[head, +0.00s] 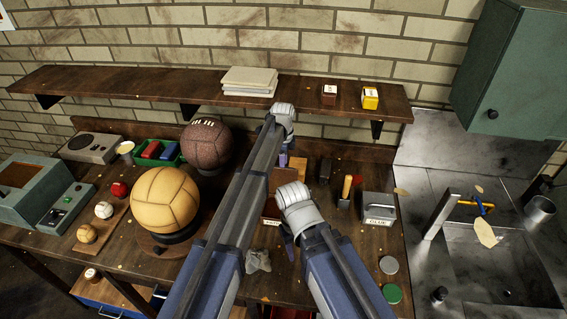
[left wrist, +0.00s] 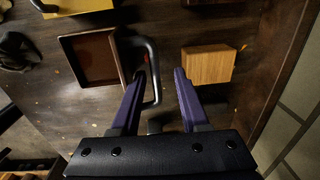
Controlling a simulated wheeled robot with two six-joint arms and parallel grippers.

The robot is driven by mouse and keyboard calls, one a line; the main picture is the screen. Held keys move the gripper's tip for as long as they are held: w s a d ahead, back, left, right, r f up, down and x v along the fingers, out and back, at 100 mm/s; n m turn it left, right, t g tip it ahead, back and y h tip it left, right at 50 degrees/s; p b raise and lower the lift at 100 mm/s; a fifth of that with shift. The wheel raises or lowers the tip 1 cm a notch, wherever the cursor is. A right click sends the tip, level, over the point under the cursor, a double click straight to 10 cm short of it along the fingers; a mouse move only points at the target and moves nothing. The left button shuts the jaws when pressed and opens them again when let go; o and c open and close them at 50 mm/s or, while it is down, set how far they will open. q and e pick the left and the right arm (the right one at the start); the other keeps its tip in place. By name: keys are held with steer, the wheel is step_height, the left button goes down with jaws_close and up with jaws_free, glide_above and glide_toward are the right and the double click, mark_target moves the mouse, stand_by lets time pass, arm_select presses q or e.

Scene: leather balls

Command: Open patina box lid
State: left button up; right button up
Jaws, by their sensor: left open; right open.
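A brown square box with a raised rim (left wrist: 88,58), which I take for the patina box, lies on the workbench in the left wrist view. It shows partly between my arms in the head view (head: 271,211). I cannot tell whether its lid is shut. My left gripper (left wrist: 161,74) is open and empty, above the bench just behind the box. A dark curved bar (left wrist: 153,70) shows by its left finger; I cannot tell whether they touch. In the head view my left gripper (head: 283,160) is mostly hidden by its wrist. My right gripper (head: 288,240) is lower, near the box's front side.
A light wooden block (left wrist: 208,65) lies behind the box. A yellow ball (head: 165,199) and a brown ball (head: 206,146) rest on stands to the left. A grey rag (head: 258,261) lies in front. A glue tin (head: 379,208) and a sink (head: 500,260) are to the right.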

arm_select(q)
steer(key=r+p, duration=0.7)
steer(key=shift+s+a+r, duration=0.1)
steer(key=shift+s+r, duration=0.05)
steer(key=shift+s, duration=0.05)
